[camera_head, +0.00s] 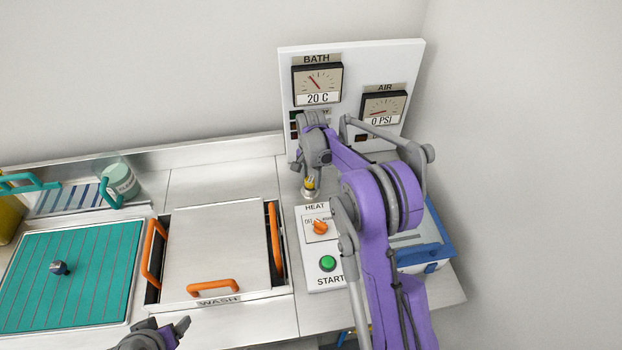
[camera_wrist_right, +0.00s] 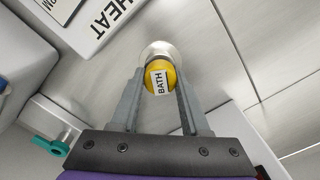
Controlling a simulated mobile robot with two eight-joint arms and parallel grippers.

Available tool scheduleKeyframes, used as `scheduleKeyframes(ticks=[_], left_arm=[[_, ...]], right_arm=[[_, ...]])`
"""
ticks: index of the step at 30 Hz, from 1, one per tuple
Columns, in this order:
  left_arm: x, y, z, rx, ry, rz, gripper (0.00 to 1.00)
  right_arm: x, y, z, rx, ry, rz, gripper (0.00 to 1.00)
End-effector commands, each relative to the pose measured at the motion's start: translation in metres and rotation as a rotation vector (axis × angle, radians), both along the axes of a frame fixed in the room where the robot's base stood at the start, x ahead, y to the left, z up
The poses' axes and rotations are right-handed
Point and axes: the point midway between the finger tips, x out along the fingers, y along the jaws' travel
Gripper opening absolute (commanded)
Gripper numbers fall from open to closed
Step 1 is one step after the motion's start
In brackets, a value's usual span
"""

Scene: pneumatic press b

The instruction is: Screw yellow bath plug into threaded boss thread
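The yellow bath plug (camera_wrist_right: 159,78), with a "BATH" label on its top, sits between the fingertips of my right gripper (camera_wrist_right: 158,80) in the right wrist view. The fingers touch or nearly touch its sides. Under the plug shows a round pale metal boss (camera_wrist_right: 155,49). In the head view the plug (camera_head: 310,183) is upright on or just over the boss (camera_head: 310,194), below my right gripper. Whether the threads are engaged is hidden. My left gripper (camera_head: 181,331) is at the bottom edge, its fingers only partly in view, away from the plug.
The control box with HEAT knob (camera_head: 320,227) and green START button (camera_head: 328,263) stands just in front of the boss. A gauge panel (camera_head: 412,58) rises behind. A lidded WASH basin (camera_head: 215,245) with orange handles is left. A blue-trimmed box (camera_head: 437,236) is right.

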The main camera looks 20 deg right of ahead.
Motion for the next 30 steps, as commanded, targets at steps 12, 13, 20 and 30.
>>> scheduleKeyframes(ticks=[12, 13, 20, 30], left_arm=[[0.0, 0.0, 0.0, 0.0, 0.0, 0.0, 0.8], [0.0, 0.0, 0.0, 0.0, 0.0, 0.0, 0.8], [0.0, 0.0, 0.0, 0.0, 0.0, 0.0, 0.8], [0.0, 0.0, 0.0, 0.0, 0.0, 0.0, 0.8]], right_arm=[[-0.001, -0.0004, -0.0003, 0.0, 0.0, -0.376, 0.14], [-0.0011, -0.0004, -0.0004, 0.0, 0.0, -0.422, 0.14], [-0.0022, -0.0004, -0.0007, 0.0, 0.0, -0.778, 0.14], [-0.003, -0.0001, -0.0009, 0.0, 0.0, -1.053, 0.14]])
